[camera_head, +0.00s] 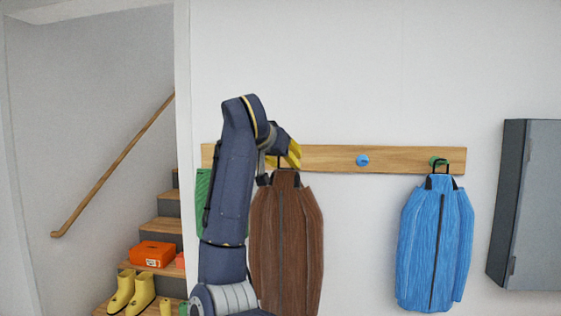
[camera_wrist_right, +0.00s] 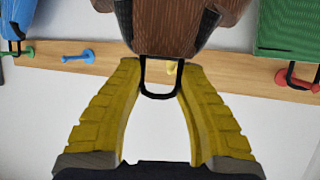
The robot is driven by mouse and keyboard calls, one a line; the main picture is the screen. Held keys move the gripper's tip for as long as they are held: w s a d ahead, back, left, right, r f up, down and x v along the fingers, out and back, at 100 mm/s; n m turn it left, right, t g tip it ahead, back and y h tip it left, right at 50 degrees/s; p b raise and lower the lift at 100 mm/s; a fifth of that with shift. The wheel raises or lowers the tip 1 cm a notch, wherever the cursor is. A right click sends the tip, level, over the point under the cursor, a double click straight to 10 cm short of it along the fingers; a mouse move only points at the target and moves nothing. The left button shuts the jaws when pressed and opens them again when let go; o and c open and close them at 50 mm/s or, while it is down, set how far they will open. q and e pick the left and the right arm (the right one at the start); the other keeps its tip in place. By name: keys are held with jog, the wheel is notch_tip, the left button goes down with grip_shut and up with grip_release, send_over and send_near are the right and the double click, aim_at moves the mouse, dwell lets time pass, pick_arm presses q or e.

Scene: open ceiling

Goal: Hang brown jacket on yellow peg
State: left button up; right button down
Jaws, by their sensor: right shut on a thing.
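The brown jacket (camera_head: 302,240) hangs upright in front of the wooden rail, just right of my right arm. Its black loop (camera_wrist_right: 146,75) sits between the yellow fingers of my right gripper (camera_head: 287,158), which is shut on it at the rail's height. In the right wrist view the gripper (camera_wrist_right: 160,75) has the jacket (camera_wrist_right: 165,28) at its tips. In the head view the gripper hides this peg. My left gripper is not in view.
The wooden rail (camera_head: 400,158) carries a bare blue peg (camera_head: 362,160). A blue jacket (camera_head: 435,245) hangs on the green peg (camera_head: 438,160). A grey cabinet (camera_head: 535,205) is at the right, stairs at the left.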

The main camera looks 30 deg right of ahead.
jog(key=shift+w+d+f, duration=0.15)
jog(key=shift+w+d, duration=1.4)
jog(key=shift+w, duration=0.3)
jog(key=shift+w+d+f, duration=0.15)
jog(key=shift+w+d, duration=1.4)
jog(key=shift+w, duration=0.3)
jog(key=shift+w+d+f, duration=0.4)
jog(key=shift+w+f, duration=0.05)
jog(key=shift+w, duration=0.05)
jog(key=shift+w+f, duration=0.1)
jog(key=shift+f, duration=0.05)
jog(key=c, duration=0.8)
grip_release()
jog(key=shift+f, duration=0.1)
jog(key=shift+o, duration=0.2)
